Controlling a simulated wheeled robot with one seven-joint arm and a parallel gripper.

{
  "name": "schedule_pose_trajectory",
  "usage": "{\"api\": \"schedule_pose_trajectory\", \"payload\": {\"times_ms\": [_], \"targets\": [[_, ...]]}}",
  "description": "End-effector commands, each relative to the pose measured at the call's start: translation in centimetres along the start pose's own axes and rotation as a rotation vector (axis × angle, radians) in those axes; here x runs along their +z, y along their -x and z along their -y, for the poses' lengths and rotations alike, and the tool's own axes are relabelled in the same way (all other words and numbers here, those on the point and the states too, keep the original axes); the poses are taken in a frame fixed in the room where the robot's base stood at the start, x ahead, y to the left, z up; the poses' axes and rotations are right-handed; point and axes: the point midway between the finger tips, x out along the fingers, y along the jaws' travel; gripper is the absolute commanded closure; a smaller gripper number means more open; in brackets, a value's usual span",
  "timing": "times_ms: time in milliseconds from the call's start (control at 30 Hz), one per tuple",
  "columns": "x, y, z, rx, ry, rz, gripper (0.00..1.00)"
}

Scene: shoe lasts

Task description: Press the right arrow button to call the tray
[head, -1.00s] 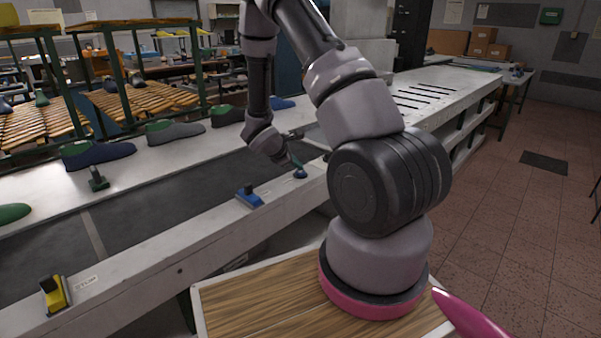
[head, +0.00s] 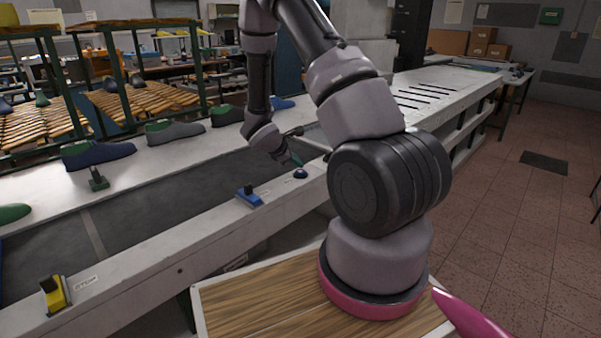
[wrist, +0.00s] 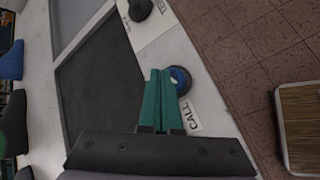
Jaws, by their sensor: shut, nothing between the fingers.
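A round blue button (head: 300,173) with a dark base sits on the pale near rail of the conveyor. It also shows in the wrist view (wrist: 180,80), beside a label reading CALL (wrist: 190,116). No arrow can be made out on it. My gripper (head: 296,160) is just above and behind the button in the head view, apart from it. In the wrist view its teal fingers (wrist: 159,74) are together and empty, their tips beside the button and partly covering its left edge. No tray can be made out.
A blue switch (head: 249,196) and a yellow switch (head: 55,295) stand on the same rail to the left. The dark belt (head: 160,205) runs behind it. Shoe lasts (head: 100,154) line the far rail. A dark knob (wrist: 140,9) is beyond the button in the wrist view.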

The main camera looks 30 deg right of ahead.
Motion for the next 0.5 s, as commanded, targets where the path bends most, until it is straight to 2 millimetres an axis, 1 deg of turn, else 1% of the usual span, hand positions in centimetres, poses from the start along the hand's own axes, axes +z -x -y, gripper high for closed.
{"api": "schedule_pose_trajectory", "payload": {"times_ms": [367, 500], "targets": [[0.18, 0.24, -0.18, 0.0, -0.001, 0.0, 1.0], [0.71, 0.99, -0.76, 0.001, -0.002, 0.0, 1.0]]}}
